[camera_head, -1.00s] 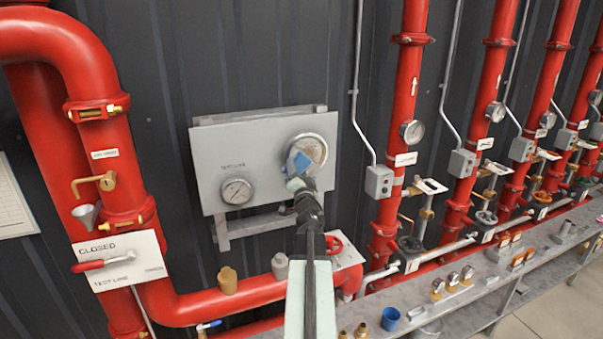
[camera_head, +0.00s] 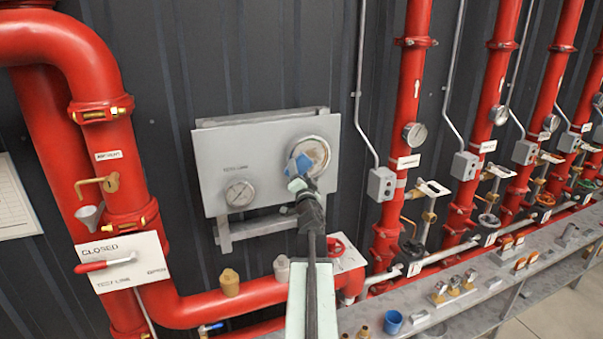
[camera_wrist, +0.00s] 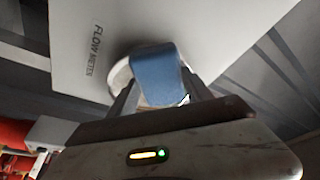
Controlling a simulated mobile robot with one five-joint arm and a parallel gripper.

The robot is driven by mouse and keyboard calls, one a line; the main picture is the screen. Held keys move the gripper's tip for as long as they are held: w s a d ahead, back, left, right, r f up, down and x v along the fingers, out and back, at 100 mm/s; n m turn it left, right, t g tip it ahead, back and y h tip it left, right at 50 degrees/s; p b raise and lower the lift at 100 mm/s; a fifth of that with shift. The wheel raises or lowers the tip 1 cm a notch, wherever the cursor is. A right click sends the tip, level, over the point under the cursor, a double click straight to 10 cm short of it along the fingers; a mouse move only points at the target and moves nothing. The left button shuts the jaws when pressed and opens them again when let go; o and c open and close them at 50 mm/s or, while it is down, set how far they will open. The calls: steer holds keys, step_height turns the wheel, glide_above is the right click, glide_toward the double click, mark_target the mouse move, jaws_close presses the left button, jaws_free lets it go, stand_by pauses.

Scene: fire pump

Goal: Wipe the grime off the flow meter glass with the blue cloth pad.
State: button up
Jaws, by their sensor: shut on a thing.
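The flow meter (camera_head: 318,152) is the larger round gauge at the upper right of a grey panel. Brownish grime shows on its glass. My gripper (camera_head: 298,184) is in front of the meter's lower left part and is shut on the blue cloth pad (camera_head: 298,166). The pad covers the left part of the glass; I cannot tell whether it touches. In the wrist view the blue pad (camera_wrist: 157,75) sits between the fingers and hides most of the meter, whose pale rim (camera_wrist: 120,76) shows at the left. The panel there reads "FLOW METER".
A smaller gauge (camera_head: 239,193) is on the same grey panel (camera_head: 222,150). Red pipes (camera_head: 405,100) stand to the right, and a large red pipe (camera_head: 110,150) to the left. A grey shelf (camera_head: 470,300) with fittings and a blue cup (camera_head: 393,322) runs along the lower right.

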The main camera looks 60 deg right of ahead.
mark_target(309, 160)
steer(key=shift+w+d, duration=0.3)
steer(key=shift+w, duration=0.15)
steer(key=shift+d, duration=0.1)
steer(key=shift+s+d, duration=1.1)
steer(key=shift+d, duration=0.4)
steer(key=shift+s+d, duration=1.15)
steer(key=shift+d, duration=0.4)
steer(key=shift+s+d, duration=1.1)
steer(key=shift+d, duration=0.4)
steer(key=shift+r+p, duration=0.95)
steer(key=shift+r, duration=0.05)
steer(key=shift+w+a+f, duration=0.1)
steer(key=shift+f, duration=0.05)
steer(key=shift+w+a, duration=0.35)
steer(key=shift+a, duration=0.25)
steer(key=shift+w+a, duration=1)
steer(key=shift+a, duration=0.3)
steer(key=shift+w+a, duration=0.95)
steer(key=shift+a, duration=0.4)
steer(key=shift+w+a, duration=1)
steer(key=shift+a, duration=0.3)
steer(key=shift+r+p, duration=0.85)
steer(key=shift+r, duration=0.15)
steer(key=shift+s+d+f, duration=0.1)
steer(key=shift+s+d, duration=0.5)
steer(key=shift+d, duration=0.2)
steer(key=shift+s+d+f, duration=0.1)
steer(key=shift+s+d, duration=0.5)
steer(key=shift+d, duration=0.15)
